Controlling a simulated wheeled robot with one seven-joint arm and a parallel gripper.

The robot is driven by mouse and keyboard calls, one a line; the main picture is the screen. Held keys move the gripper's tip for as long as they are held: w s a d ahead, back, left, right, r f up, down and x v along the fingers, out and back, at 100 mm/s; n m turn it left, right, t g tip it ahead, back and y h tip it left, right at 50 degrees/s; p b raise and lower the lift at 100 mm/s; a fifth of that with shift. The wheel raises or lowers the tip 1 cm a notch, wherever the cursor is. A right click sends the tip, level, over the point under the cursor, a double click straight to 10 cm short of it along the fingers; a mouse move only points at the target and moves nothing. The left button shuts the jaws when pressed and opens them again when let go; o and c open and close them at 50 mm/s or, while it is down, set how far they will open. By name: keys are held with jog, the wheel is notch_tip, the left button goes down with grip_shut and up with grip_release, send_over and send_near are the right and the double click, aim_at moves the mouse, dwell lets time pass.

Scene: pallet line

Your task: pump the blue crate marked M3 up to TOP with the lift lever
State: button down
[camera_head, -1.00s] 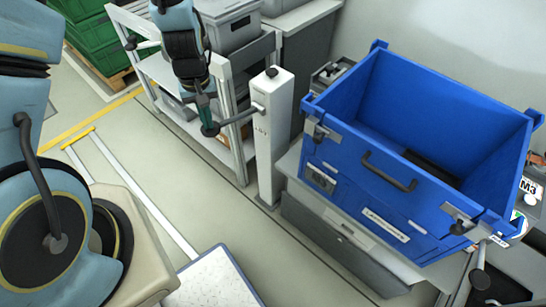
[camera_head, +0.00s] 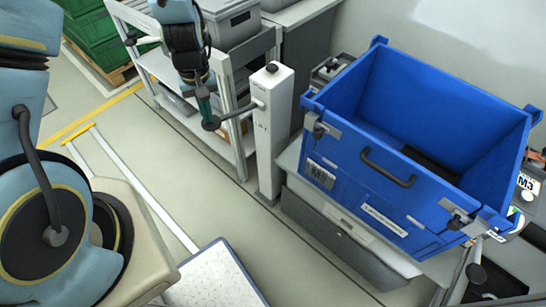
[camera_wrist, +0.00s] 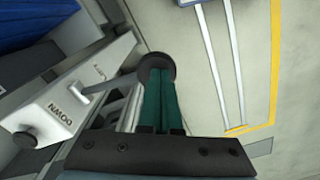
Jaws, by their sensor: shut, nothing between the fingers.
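The blue crate (camera_head: 345,200) marked M3 sits upright on a grey lift unit (camera_head: 335,235) at the right in the head view. The lift lever is a thin rod from the white post (camera_head: 270,140) to a dark round knob (camera_head: 210,123). My gripper (camera_head: 206,108) has green fingers, closed together, with their tips at the knob. In the wrist view the closed fingers (camera_wrist: 160,105) reach the knob (camera_wrist: 157,68); contact cannot be told for sure. The post there (camera_wrist: 60,105) reads DOWN. I see no TOP mark.
A grey shelf rack (camera_head: 230,60) with grey bins stands behind the post. Green crates (camera_head: 95,40) on a pallet are at the upper left. A white-topped block (camera_head: 215,275) is at the bottom. The floor between is clear.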

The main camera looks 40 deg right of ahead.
aim_at(208, 131)
jog(key=shift+a+f+b, duration=0.25)
jog(key=shift+f+b, duration=0.5)
jog(key=shift+f, duration=0.5)
jog(key=shift+a+f+b, duration=0.2)
jog(key=shift+f+b, duration=0.45)
jog(key=shift+f, duration=0.2)
jog(key=shift+s, duration=0.1)
jog(key=shift+a+f+b, duration=0.15)
jog(key=shift+f+b, duration=0.45)
jog(key=shift+f, duration=0.3)
